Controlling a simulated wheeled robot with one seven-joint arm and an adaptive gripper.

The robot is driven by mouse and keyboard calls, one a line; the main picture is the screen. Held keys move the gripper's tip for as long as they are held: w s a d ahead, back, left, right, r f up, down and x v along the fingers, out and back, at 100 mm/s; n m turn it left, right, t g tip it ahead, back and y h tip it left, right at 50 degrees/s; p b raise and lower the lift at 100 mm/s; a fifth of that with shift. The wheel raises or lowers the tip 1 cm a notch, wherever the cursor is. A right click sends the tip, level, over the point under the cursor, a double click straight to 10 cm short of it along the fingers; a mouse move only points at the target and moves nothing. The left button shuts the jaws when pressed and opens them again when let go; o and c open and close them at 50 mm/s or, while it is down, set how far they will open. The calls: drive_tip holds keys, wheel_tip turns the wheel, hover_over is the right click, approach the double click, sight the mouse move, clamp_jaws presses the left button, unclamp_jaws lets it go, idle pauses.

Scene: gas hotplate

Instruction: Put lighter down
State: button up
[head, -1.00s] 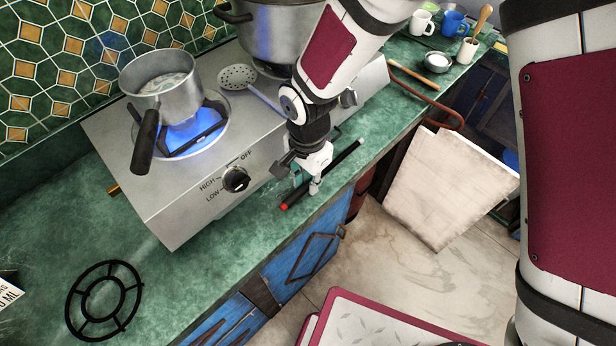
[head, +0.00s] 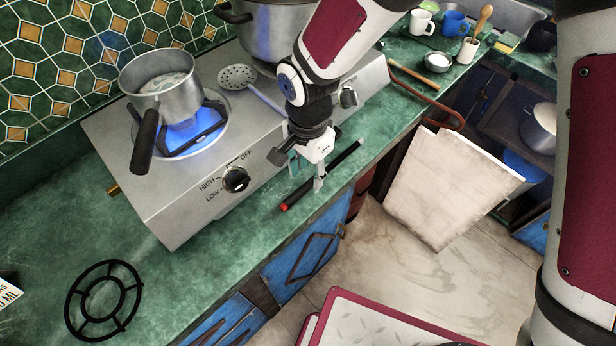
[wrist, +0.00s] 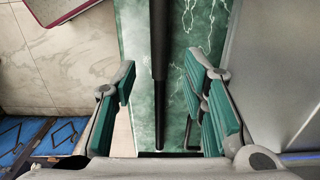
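The lighter (head: 301,193), a long black stick with a red end, lies on the green counter (head: 190,290) along the front of the hotplate. In the wrist view the lighter (wrist: 160,60) runs down between the two fingers, with a gap on each side. My gripper (head: 306,175) is over the middle of the lighter. The wrist view shows my gripper (wrist: 163,95) open, with its teal pads well apart and touching nothing. The height of the fingertips above the counter is hard to tell.
The hotplate (head: 165,205) has a lit blue flame under a small pot (head: 175,95). A large pot (head: 275,35) and a slotted spoon (head: 238,77) are on it. A black pan support (head: 104,300) lies on clear counter at left. A pale board (head: 450,190) leans beyond the counter edge.

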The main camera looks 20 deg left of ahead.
wheel_tip(320, 180, up, 8)
drive_tip(key=shift+r, duration=0.25)
drive_tip(key=shift+d, duration=0.1)
drive_tip(key=w+d+r+n+t, duration=0.1)
drive_tip(key=d+r, duration=0.5)
drive_tip(key=d, duration=0.3)
drive_tip(key=w+d+r+n+t, duration=0.1)
drive_tip(key=w+d+r, duration=0.1)
drive_tip(key=d+r, duration=0.6)
drive_tip(key=s+d+r+n+t, duration=0.1)
drive_tip(key=s+d+r, duration=0.1)
drive_tip(key=s+d, duration=0.4)
drive_tip(key=s+d+r+n+t, duration=0.1)
drive_tip(key=s+d, duration=0.4)
drive_tip(key=d, duration=0.6)
drive_tip(key=shift+s+d+r+n+t, duration=0.2)
drive_tip(key=shift+s+r+n+t, duration=0.15)
drive_tip(key=shift+r+t, duration=0.1)
drive_tip(key=shift+o, duration=0.2)
